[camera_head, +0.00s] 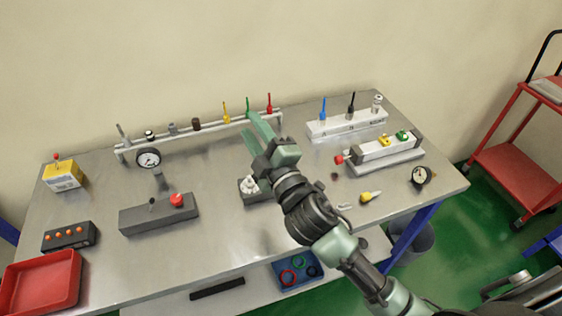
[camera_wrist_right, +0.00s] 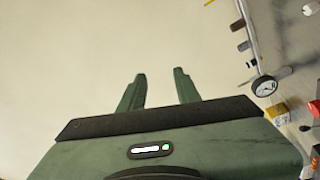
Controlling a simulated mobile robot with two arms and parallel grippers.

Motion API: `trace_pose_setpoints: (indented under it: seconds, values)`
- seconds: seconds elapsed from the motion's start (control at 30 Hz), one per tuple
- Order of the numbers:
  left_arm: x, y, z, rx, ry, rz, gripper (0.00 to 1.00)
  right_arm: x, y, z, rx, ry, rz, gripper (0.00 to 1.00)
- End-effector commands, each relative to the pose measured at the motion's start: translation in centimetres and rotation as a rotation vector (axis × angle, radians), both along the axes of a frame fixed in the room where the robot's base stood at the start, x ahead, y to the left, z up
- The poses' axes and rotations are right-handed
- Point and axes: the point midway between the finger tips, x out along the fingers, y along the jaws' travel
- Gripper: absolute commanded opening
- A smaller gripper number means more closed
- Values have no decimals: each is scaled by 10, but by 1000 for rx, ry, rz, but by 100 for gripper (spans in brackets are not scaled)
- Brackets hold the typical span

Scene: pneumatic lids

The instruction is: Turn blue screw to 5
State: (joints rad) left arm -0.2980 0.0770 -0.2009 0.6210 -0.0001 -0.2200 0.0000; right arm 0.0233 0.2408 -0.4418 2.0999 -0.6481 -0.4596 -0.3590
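A thin upright blue piece (camera_head: 323,107), which looks like the blue screw, stands on the left part of a white block (camera_head: 347,123) at the back right of the table. Any numbers by it are too small to read. My right gripper (camera_head: 258,130) is over the middle of the table, left of the white block and apart from the blue piece. Its two fingers are spread and empty, with only bare wall between them in the right wrist view (camera_wrist_right: 160,82). My left gripper is not in view.
A rail (camera_head: 210,131) with upright coloured tools runs along the back, close to my right gripper. A second white block (camera_head: 385,154) with yellow and green parts stands in front of the first. A grey box (camera_head: 158,214) with a red button is at left.

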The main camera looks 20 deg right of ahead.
Motion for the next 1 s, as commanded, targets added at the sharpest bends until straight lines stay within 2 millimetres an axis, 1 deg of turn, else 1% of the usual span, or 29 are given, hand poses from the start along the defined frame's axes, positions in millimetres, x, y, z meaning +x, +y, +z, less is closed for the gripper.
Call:
trace_pose_setpoints:
  seconds: [0.03, 0.07, 0.1, 0.17, 0.2, 0.27, 0.3, 0.37, 0.4, 0.47, 0.5, 0.57, 0.6, 0.63, 0.67, 0.7, 0.73, 0.77, 0.8, 0.9, 1.0]
  values:
    - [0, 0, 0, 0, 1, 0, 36, 8, 30, 34, -137, -166, 83, 33]
    - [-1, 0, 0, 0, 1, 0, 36, 7, 50, 49, -219, -262, 136, 33]
    - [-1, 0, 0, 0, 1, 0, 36, 4, 76, 67, -334, -388, 204, 33]
    - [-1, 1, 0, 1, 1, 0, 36, -6, 114, 83, -511, -572, 309, 33]
    - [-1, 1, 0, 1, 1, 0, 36, -15, 138, 87, -632, -691, 382, 33]
    - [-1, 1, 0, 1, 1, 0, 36, -28, 169, 81, -821, -860, 495, 33]
    - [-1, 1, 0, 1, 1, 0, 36, -37, 186, 72, -949, -966, 575, 33]
    - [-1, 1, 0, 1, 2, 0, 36, -47, 202, 49, -1146, -1113, 702, 33]
    - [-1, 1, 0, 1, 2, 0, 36, -50, 207, 29, -1278, -1200, 792, 33]
    - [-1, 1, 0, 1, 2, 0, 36, -50, 202, -3, -1476, -1310, 941, 33]
    - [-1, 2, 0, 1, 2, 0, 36, -46, 191, -26, -1608, -1367, 1051, 33]
    - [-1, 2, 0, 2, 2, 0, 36, -35, 163, -56, -1799, -1423, 1229, 33]
    - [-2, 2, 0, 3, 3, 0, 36, -25, 139, -72, -1919, -1437, 1354, 33]
    - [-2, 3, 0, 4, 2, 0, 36, -18, 118, -82, -2000, -1436, 1451, 33]
    - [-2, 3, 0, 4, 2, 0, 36, -10, 96, -88, -2075, -1424, 1547, 33]
    - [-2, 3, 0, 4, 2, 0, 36, 0, 66, -94, -2160, -1394, 1672, 33]
    - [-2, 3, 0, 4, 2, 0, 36, 6, 45, -95, -2212, -1362, 1763, 33]
    - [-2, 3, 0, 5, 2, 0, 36, 12, 24, -95, 2170, 1276, -1775, 33]
    - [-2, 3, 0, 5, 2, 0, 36, 18, -1, -92, 2116, 1173, -1789, 33]
    - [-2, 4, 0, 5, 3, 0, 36, 26, -46, -83, 2019, 990, -1822, 33]
    - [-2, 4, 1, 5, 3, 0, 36, 28, -67, -78, 1970, 906, -1841, 33]
